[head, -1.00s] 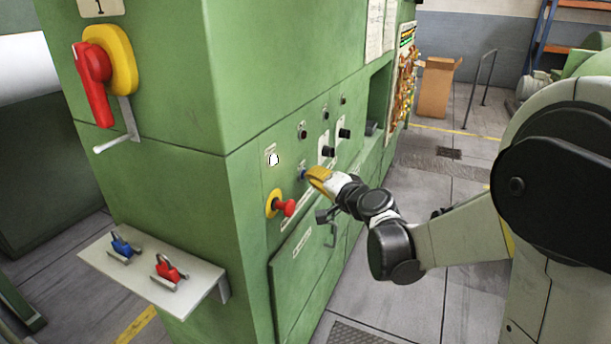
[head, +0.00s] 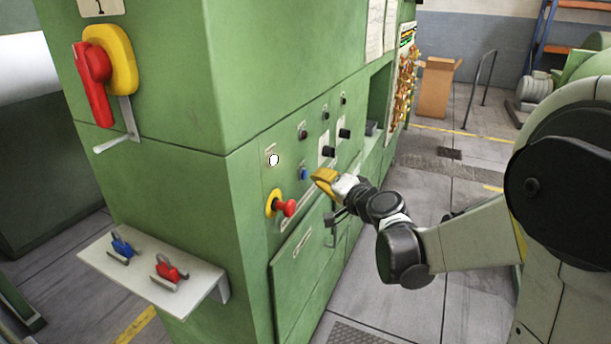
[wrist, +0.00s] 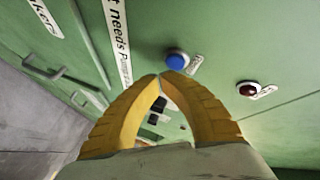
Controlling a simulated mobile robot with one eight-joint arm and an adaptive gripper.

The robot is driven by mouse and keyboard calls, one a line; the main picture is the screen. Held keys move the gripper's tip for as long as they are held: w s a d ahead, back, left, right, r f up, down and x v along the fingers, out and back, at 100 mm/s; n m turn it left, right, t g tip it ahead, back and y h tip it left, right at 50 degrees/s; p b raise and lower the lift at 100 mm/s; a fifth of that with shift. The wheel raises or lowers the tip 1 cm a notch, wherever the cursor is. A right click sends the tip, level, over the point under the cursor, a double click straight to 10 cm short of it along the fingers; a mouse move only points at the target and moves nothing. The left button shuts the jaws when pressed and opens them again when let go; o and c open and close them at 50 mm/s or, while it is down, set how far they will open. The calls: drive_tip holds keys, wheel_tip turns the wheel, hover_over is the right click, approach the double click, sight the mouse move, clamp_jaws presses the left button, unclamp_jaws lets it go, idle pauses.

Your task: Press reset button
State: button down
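My gripper (head: 317,176) has yellow fingers, is shut and empty, and points at the panel just right of the blue button. In the wrist view the tips of my gripper (wrist: 160,77) meet below the button. In the head view a gap shows between fingers and button.
A dark red button (wrist: 247,89) is to the right in the wrist view. A white round lamp (head: 273,160) and black knobs (head: 328,152) are on the panel. A shelf (head: 190,288) with padlocks juts out at lower left.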

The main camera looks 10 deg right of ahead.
drive_tip(key=shift+s+d, duration=0.75)
drive_tip(key=shift+d, duration=0.25)
drive_tip(key=shift+s+d, duration=0.7)
drive_tip(key=shift+d, duration=0.25)
drive_tip(key=s+a+n+g, duration=0.4)
drive_tip(key=s+a+n, duration=0.15)
drive_tip(key=s, duration=0.65)
drive_tip(key=s+d+f+n+g+h, duration=0.1)
drive_tip(key=s+f+g+h, duration=0.1)
drive_tip(key=s, duration=0.6)
drive_tip(key=s+d+f+n+g+h, duration=0.1)
drive_tip(key=s+d+f+n+h, duration=0.1)
drive_tip(key=s, duration=0.7)
drive_tip(key=shift+s+d+f+g+h, duration=0.15)
drive_tip(key=shift+f+g+h, duration=0.25)
drive_tip(key=shift+f+h, duration=0.15)
